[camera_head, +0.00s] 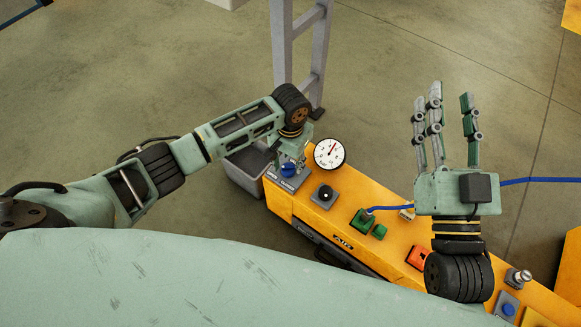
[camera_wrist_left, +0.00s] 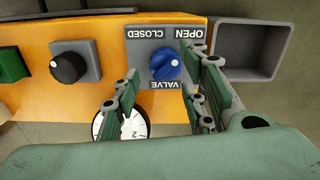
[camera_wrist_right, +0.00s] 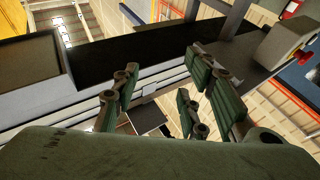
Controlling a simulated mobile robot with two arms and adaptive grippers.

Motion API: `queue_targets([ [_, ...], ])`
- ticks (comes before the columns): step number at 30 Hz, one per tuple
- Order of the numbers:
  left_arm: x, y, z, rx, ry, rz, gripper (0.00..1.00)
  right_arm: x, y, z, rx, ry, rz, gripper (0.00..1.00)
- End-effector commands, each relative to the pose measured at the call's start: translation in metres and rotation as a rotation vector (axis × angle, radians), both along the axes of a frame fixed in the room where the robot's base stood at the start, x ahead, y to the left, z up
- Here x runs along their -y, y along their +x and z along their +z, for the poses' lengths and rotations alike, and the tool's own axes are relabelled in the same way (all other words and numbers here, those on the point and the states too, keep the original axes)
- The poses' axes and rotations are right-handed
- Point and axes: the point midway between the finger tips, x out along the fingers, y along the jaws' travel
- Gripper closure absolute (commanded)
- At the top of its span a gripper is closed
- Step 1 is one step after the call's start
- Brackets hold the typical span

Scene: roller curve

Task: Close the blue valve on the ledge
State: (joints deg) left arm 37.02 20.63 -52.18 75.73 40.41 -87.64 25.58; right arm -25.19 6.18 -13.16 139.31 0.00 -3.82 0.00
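The blue valve (camera_head: 289,170) is a round knob on a grey plate at the left end of the orange ledge (camera_head: 318,222). In the left wrist view the blue valve (camera_wrist_left: 164,64) sits below the upside-down words CLOSED, at left, and OPEN, at right. Its exact pointer direction is unclear. My left gripper (camera_head: 293,150) is over the valve, its fingers partly hidden in the head view. In the left wrist view my left gripper (camera_wrist_left: 160,95) is open, with fingers spread either side of the knob. My right gripper (camera_head: 446,112) is open and empty, fingers up, away from the valve.
A dial gauge (camera_head: 329,153) stands close right of the valve. A black knob (camera_head: 325,194), green connector (camera_head: 363,218) with a blue hose, and red switch (camera_head: 419,258) follow along the ledge. A grey bin (camera_head: 243,173) and metal frame (camera_head: 281,50) are near my left arm.

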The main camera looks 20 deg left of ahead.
Motion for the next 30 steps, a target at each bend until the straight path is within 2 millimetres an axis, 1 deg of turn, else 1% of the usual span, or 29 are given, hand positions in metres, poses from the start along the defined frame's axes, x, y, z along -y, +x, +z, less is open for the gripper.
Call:
queue_targets([
  [1,0.0,0.0,-0.007,0.0,0.0,0.0,0.6,-0.001,-0.003,0.007,0.048,0.013,0.003,0.6],
  [6,0.0,0.0,-0.02,-0.001,0.001,-0.001,0.6,-0.001,-0.017,0.034,0.194,0.054,0.012,0.6],
  [12,0.0,0.0,-0.028,0.001,0.0,-0.001,0.6,0.0,-0.029,0.053,0.298,0.085,0.017,0.6],
  [18,0.0,0.0,-0.03,0.0,0.0,-0.001,0.6,0.001,-0.034,0.058,0.329,0.094,0.018,0.6],
  [24,0.0,0.0,-0.029,0.001,0.0,-0.001,0.61,0.001,-0.033,0.058,0.329,0.094,0.018,0.6],
  [30,0.0,0.0,-0.029,0.001,0.0,-0.001,0.79,0.001,-0.033,0.058,0.328,0.093,0.018,0.6],
])
